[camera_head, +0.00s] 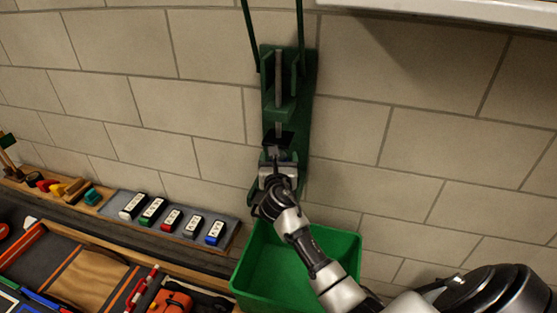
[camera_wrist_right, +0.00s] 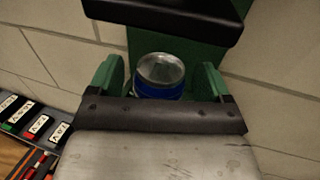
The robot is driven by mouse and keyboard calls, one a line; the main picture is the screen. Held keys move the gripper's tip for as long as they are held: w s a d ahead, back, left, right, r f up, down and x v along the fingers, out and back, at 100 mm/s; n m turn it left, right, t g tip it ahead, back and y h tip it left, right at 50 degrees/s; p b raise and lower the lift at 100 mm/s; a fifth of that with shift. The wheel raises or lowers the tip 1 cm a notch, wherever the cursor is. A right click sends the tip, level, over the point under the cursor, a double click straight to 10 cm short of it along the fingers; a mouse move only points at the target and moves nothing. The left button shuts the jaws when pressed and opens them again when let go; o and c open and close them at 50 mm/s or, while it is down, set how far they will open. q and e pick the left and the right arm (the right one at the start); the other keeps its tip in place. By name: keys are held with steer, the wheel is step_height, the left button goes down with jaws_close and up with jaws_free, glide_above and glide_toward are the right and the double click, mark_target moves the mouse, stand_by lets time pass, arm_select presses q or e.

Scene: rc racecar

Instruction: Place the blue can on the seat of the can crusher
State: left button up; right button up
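The green can crusher (camera_head: 307,100) is mounted upright on the block wall. My right gripper (camera_head: 277,165) is at its lower part, below the dark press block (camera_head: 279,136). In the right wrist view the blue can (camera_wrist_right: 160,75) stands upright just beyond the gripper's dark front edge, showing its silver top and a strip of blue side. Green side pieces (camera_wrist_right: 215,82) flank it, and the press block (camera_wrist_right: 165,12) is above it with a gap. The can's base and my fingertips are hidden, so I cannot tell whether the fingers hold it. My left gripper is not in view.
A green bin (camera_head: 262,268) stands below the crusher, partly behind my right arm. A grey strip with several labelled coloured blocks (camera_head: 171,218) lies left on the bench. Tools and an orange item (camera_head: 172,297) are at the lower left. A pale shelf (camera_head: 450,12) is at upper right.

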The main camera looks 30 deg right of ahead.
steer(key=shift+r, duration=0.15)
steer(key=shift+s+a, duration=0.15)
steer(key=shift+s, duration=0.05)
steer(key=p+v, duration=0.1)
steer(key=v, duration=1)
steer(key=shift+s, duration=0.25)
